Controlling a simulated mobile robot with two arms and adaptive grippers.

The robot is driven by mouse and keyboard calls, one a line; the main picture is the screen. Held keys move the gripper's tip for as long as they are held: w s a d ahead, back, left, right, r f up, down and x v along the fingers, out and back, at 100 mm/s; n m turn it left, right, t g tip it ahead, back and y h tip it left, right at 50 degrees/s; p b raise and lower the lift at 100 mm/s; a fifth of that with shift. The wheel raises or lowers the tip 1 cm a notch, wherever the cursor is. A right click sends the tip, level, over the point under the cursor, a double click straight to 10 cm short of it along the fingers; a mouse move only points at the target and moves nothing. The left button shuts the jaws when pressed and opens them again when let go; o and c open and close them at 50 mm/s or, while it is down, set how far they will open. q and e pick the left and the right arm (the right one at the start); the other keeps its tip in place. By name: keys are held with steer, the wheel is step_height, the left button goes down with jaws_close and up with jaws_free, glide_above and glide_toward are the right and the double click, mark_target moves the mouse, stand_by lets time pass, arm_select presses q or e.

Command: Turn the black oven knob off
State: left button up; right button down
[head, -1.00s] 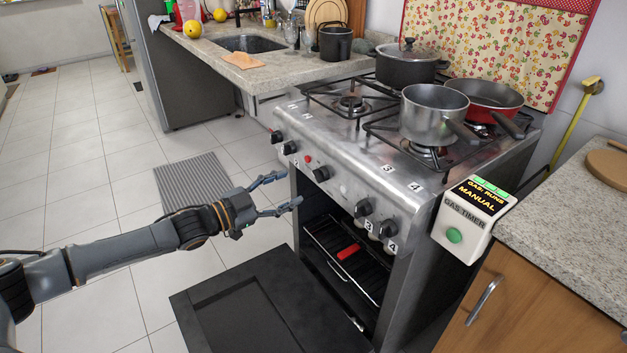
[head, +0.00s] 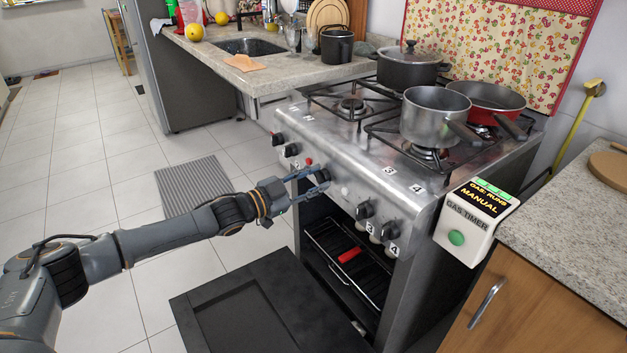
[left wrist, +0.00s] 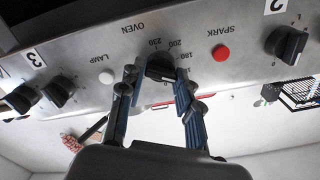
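The black oven knob (left wrist: 161,68) sits on the stove's steel front panel, which appears upside down in the left wrist view. The "OVEN" label and temperature numbers are printed around it. My left gripper (left wrist: 157,80) has its two fingers apart, one on each side of the knob. I cannot tell whether they touch it. In the head view my left gripper (head: 311,181) is at the panel and partly covers the oven knob (head: 323,175). My right gripper is not in view.
The red spark button (left wrist: 221,53) and white lamp button (left wrist: 106,78) flank the knob. Other burner knobs (head: 364,210) line the panel. The oven door (head: 250,305) hangs open below my arm. Pots (head: 437,112) stand on the stove top. A gas timer box (head: 470,222) is at right.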

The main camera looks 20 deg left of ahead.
arm_select(q)
steer(key=c, duration=0.3)
steer(key=shift+c, duration=0.2)
